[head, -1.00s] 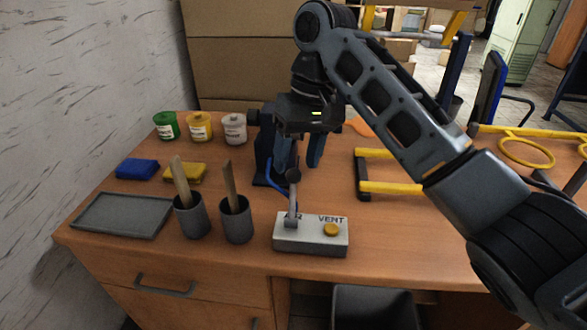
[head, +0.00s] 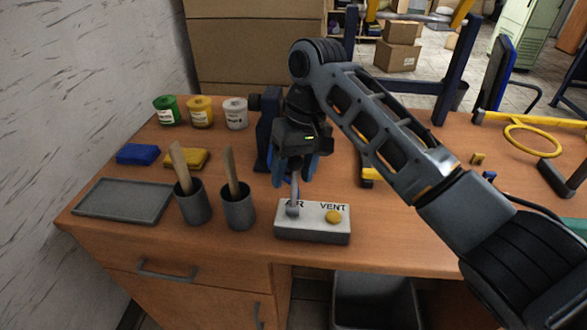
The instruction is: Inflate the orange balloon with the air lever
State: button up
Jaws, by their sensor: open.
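The grey-white control box (head: 312,232) sits near the front edge of the desk, with a label that seems to read AIR and one that reads VENT. The air lever (head: 295,192) stands up from its left side, and a yellow button (head: 333,217) is by the VENT label. My gripper (head: 295,176) is open and points down, its blue fingers at the top of the lever. The lever's knob is hidden by the gripper. I cannot tell whether the fingers touch it. The orange balloon is not visible, with my arm covering that part of the desk.
Two grey cups (head: 238,208) with wooden sticks and a flat grey tray (head: 124,200) are to the left. Three paint jars (head: 200,112) and two sponges (head: 138,154) sit behind them. A yellow ring (head: 530,141) is at the right. An open bin (head: 375,300) stands below the desk.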

grip_shut()
dwell(0.5)
